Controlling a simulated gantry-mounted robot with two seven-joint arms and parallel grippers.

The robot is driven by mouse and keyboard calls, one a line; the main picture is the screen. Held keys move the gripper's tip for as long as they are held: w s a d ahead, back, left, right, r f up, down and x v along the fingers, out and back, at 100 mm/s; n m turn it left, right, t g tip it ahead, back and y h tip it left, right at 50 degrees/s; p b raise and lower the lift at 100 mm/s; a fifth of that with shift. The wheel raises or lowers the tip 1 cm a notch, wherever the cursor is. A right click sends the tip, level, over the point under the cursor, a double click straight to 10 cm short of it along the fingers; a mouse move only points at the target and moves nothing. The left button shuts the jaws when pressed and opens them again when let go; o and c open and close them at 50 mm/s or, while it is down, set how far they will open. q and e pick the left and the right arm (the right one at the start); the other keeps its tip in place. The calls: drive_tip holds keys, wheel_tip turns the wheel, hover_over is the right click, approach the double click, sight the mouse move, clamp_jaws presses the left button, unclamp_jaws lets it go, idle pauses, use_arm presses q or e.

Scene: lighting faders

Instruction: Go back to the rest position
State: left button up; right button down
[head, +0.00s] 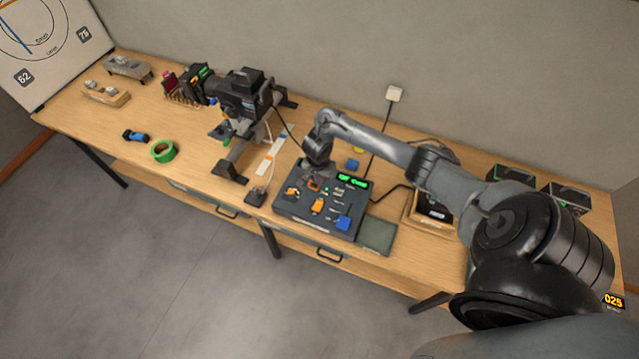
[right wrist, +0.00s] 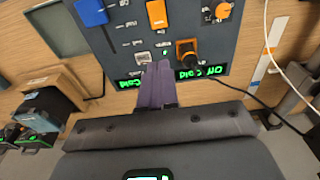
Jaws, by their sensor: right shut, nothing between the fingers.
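A dark control panel (head: 288,208) stands near the front edge of the wooden bench. It carries an orange fader cap (head: 318,205), a blue fader cap (head: 343,222), orange knobs and green lettered displays (head: 353,181). My right gripper (head: 314,183) is over the back part of the panel. In the right wrist view its fingers (right wrist: 156,84) are together and empty, by a pale cap (right wrist: 143,57) and an orange knob (right wrist: 186,50). I cannot tell whether the fingertips touch the panel. My left gripper is not in view.
A grey-green pad (head: 376,235) lies right of the panel. A black device on a stand (head: 245,95) is to its left, with cables nearby. A wooden box (head: 428,222) and dark boxes (head: 510,174) are to the right. Green tape (head: 163,151) lies farther left.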

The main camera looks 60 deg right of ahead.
drive_tip(key=shift+r, duration=0.25)
drive_tip(key=shift+f, duration=0.1)
